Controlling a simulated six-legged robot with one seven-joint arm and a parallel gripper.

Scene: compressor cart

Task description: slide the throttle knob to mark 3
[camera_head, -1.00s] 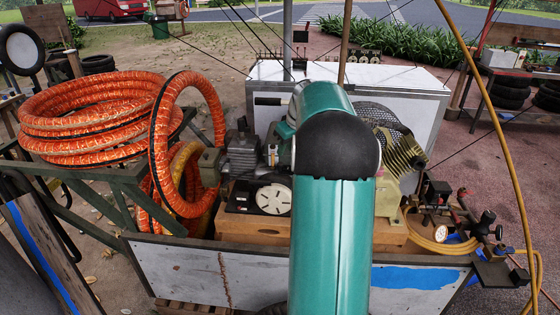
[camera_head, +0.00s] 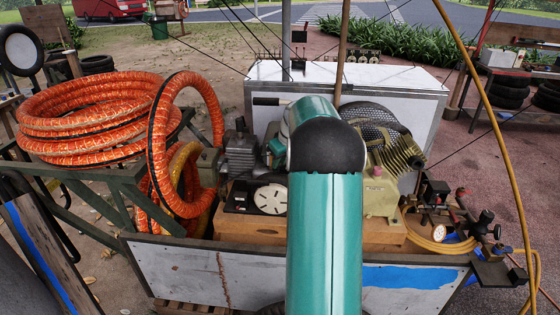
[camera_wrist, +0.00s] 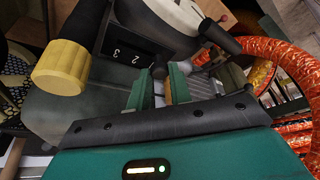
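In the wrist view, a black plate with white marks 1, 2 and 3 (camera_wrist: 130,53) is fixed on a dark machine body, just beyond my fingers. My gripper (camera_wrist: 159,82) has its two green fingers apart, with a gap between the tips just below and right of the plate. I cannot make out the throttle knob for certain; a small grey part shows near the fingertips. The engine (camera_head: 241,155) stands on the cart in the head view, left of my arm.
A black handle with a yellow end (camera_wrist: 62,67) is close at the left of the wrist view. A black rounded lever (camera_wrist: 218,38) is at the right. A gauge and valves (camera_head: 440,232) are at the right.

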